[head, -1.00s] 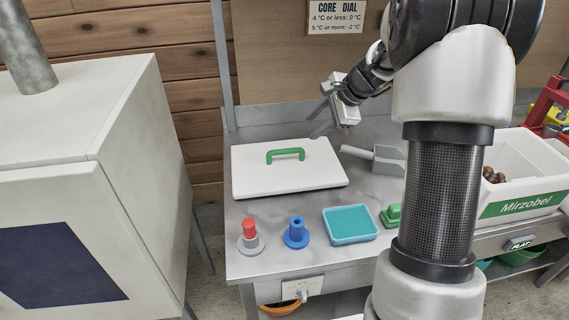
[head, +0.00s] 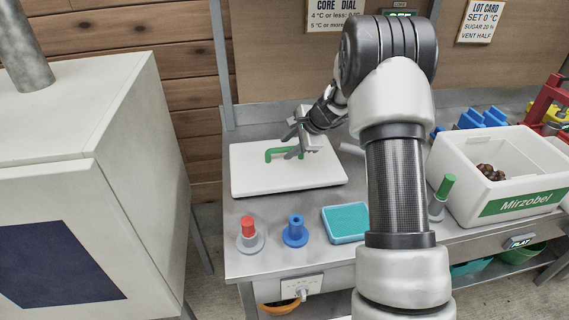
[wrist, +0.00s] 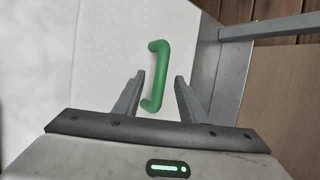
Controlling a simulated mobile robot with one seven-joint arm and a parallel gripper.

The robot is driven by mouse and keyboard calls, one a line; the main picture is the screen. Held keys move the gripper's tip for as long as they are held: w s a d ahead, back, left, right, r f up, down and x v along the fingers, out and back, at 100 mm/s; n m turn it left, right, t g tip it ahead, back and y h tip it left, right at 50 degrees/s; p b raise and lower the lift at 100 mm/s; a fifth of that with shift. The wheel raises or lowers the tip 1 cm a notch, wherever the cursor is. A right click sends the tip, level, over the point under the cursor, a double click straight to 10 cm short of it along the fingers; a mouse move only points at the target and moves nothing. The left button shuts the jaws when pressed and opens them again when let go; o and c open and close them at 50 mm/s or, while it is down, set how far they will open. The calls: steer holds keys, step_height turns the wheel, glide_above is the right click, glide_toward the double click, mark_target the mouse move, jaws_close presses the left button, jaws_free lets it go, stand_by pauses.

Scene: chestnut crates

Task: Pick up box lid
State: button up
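The box lid (head: 250,180) is a flat white slab with a green handle, lying on the metal table at the left. It also shows in the wrist view (wrist: 110,50). The green handle (head: 272,153) stands up from its middle; in the wrist view the handle (wrist: 158,72) has its near end between the tips of my fingers. My gripper (head: 292,142) is over the right part of the lid, by the handle. In the wrist view my gripper (wrist: 160,90) is open, its two grey fingers on either side of the handle with gaps showing. I cannot tell its exact height.
In front of the lid stand a red-topped grey piece (head: 249,233), a blue spool-like piece (head: 296,231) and a teal tray (head: 346,223). A green-handled tool (head: 441,196) and a white crate (head: 455,165) with chestnuts stand right. A white cabinet (head: 75,110) is at left.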

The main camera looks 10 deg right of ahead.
steer(key=shift+w+a+f, duration=0.15)
steer(key=shift+f, duration=0.15)
jaws_close()
